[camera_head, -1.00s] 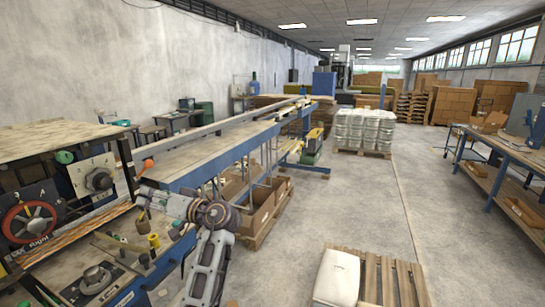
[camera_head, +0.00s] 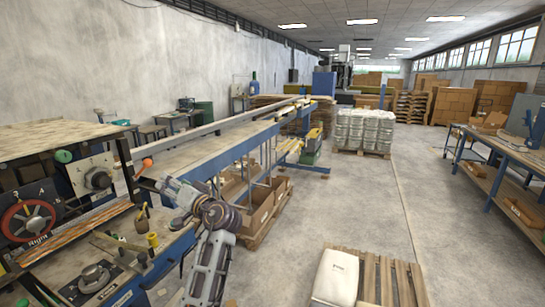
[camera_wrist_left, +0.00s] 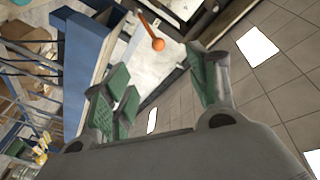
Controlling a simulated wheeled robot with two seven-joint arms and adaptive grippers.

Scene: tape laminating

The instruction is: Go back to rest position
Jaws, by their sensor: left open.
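My left gripper (camera_head: 147,184) points left toward the laminating machine in the head view, near a lever with an orange knob (camera_head: 143,167). In the left wrist view, my left gripper (camera_wrist_left: 160,85) has its green-padded fingers spread apart with nothing between them. The orange knob (camera_wrist_left: 158,44) shows beyond the fingers there, apart from them. The machine's control panel has a round grey dial (camera_head: 98,179) and a red handwheel (camera_head: 28,221). My right gripper is in neither view.
A long blue-framed table (camera_head: 215,163) runs back from the machine, with cardboard boxes (camera_head: 258,207) beneath. A pallet (camera_head: 392,280) with a white sack (camera_head: 336,278) lies at the bottom right. A workbench (camera_head: 507,163) stands at right. The middle floor is clear.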

